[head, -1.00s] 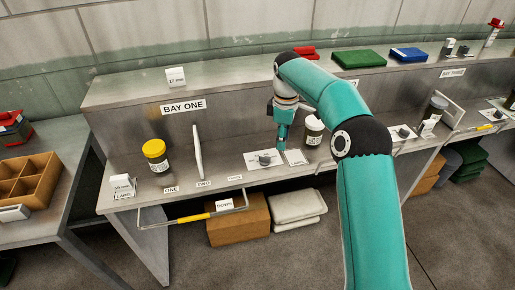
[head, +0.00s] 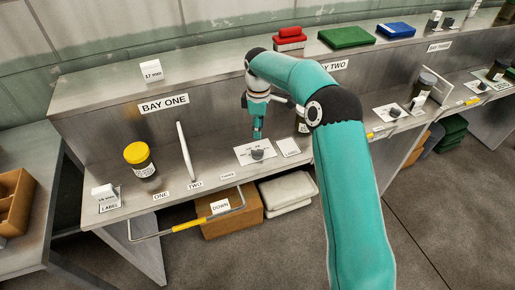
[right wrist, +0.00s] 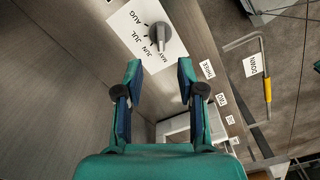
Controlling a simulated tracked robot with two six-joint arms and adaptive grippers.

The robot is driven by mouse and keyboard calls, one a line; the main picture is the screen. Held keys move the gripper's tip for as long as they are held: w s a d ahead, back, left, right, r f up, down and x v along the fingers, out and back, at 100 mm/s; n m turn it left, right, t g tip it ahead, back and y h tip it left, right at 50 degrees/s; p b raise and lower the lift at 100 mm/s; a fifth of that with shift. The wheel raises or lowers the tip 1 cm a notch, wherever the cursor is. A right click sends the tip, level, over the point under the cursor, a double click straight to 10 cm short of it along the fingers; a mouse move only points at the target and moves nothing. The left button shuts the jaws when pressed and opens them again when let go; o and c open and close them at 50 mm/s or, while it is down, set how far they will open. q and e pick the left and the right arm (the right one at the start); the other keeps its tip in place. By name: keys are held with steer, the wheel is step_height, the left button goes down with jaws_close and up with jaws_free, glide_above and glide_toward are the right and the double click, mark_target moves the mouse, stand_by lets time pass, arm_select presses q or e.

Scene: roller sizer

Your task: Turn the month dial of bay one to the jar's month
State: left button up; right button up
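The month dial of bay one is a grey knob (head: 257,154) on a white card (head: 243,153) at the right of the bay's shelf. In the right wrist view the knob (right wrist: 158,38) has a raised bar, and the card reads AUG, JUL, JUN, MAY. The bar's end lies near JUN and MAY; I cannot tell which month it marks. My right gripper (head: 257,136) points down just behind the knob, apart from it. Its fingers (right wrist: 160,75) are spread and empty. A yellow-lidded jar (head: 140,161) stands at the left; its label is unreadable. My left gripper is out of view.
A white upright panel (head: 185,151) stands between jar and dial. A blank-looking card (head: 288,147) lies right of the dial, with a dark-lidded jar (head: 302,122) behind it, partly hidden by my arm. A yellow-gripped bar (head: 189,224) runs along the front below the shelf.

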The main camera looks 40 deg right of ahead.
mark_target(259, 150)
step_height(259, 150, down, 10)
steer(key=shift+s+f+p, duration=0.1)
steer(key=shift+f+p, duration=0.05)
steer(key=shift+p, duration=0.7)
jaws_close()
